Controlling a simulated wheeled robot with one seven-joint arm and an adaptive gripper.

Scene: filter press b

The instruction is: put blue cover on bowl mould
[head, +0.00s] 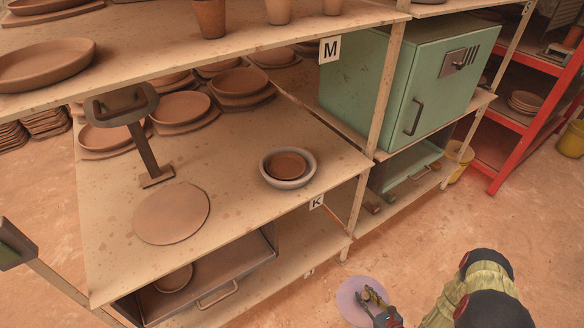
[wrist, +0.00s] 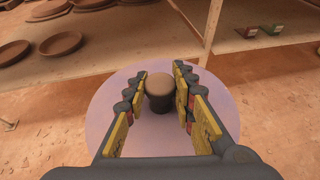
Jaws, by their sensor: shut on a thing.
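The blue cover, a pale lilac-blue disc (head: 347,302) with a brown knob, is in my gripper (head: 372,297) at the bottom of the head view. In the wrist view the cover (wrist: 160,128) lies beneath the fingers, and its knob is between the two jaws of my gripper (wrist: 158,88). The gripper is shut on the knob. The bowl mould (head: 287,184), a round grey-rimmed bowl with brown clay inside, stands on the shelf marked K, near its right front edge. The cover is apart from it, in front of the shelf and to the right.
A flat clay disc (head: 171,213) and a dark stand (head: 145,150) are on the same shelf, left of the mould. A shelf post (head: 385,85) rises right of the mould. An upper shelf (head: 200,48) overhangs the back. A green kiln (head: 400,85) stands right.

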